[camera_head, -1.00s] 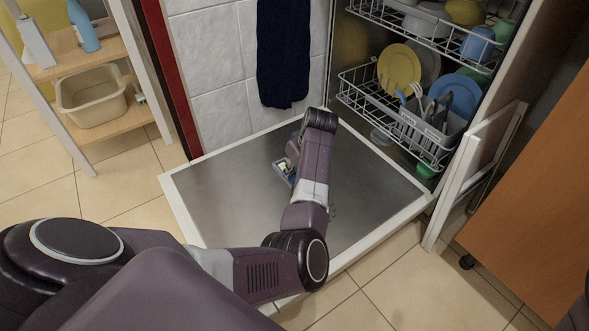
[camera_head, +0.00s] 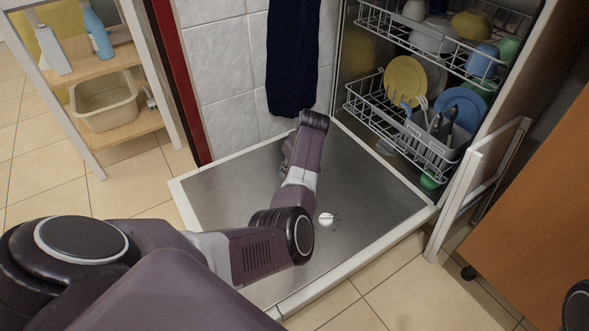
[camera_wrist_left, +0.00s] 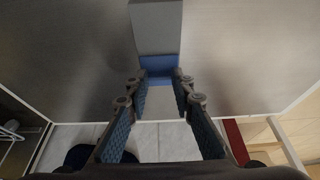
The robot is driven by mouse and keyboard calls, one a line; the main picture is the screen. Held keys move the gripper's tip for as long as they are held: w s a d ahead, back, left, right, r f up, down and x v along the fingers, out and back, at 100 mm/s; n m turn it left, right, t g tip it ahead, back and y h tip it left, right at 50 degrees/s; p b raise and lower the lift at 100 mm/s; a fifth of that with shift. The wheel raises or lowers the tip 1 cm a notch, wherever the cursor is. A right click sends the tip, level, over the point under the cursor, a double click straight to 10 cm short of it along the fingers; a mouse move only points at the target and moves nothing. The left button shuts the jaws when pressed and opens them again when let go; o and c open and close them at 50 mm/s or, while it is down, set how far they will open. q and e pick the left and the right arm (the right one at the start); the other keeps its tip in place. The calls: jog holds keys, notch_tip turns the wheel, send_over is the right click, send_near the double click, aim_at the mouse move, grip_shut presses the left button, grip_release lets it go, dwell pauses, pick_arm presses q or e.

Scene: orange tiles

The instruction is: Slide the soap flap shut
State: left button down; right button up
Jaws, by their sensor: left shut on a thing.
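The soap flap (camera_wrist_left: 157,28) shows in the left wrist view as a grey slab at the top centre, with a blue part (camera_wrist_left: 159,67) at its near end. My left gripper (camera_wrist_left: 160,80) has its two fingertips on either side of the blue end, shut on the flap. In the head view my left arm reaches over the lowered dishwasher door (camera_head: 378,205) and hides the flap and the fingers. How far the flap is slid cannot be told.
A round white cap (camera_head: 325,219) is on the door beside my arm. Dish racks (camera_head: 405,135) with plates and cups stand at the back right. A dark towel (camera_head: 293,60) hangs behind the door. A shelf with a beige basin (camera_head: 105,103) is at the left.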

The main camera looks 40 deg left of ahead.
pick_arm(q)
jog(key=shift+a+r, duration=0.1)
jog(key=shift+a, duration=0.1)
jog(key=c, duration=1.6)
grip_release()
jog(key=v, duration=1.1)
jog(key=shift+s+d+r, duration=0.1)
jog(key=shift+d+r, duration=0.15)
jog(key=shift+r, duration=0.1)
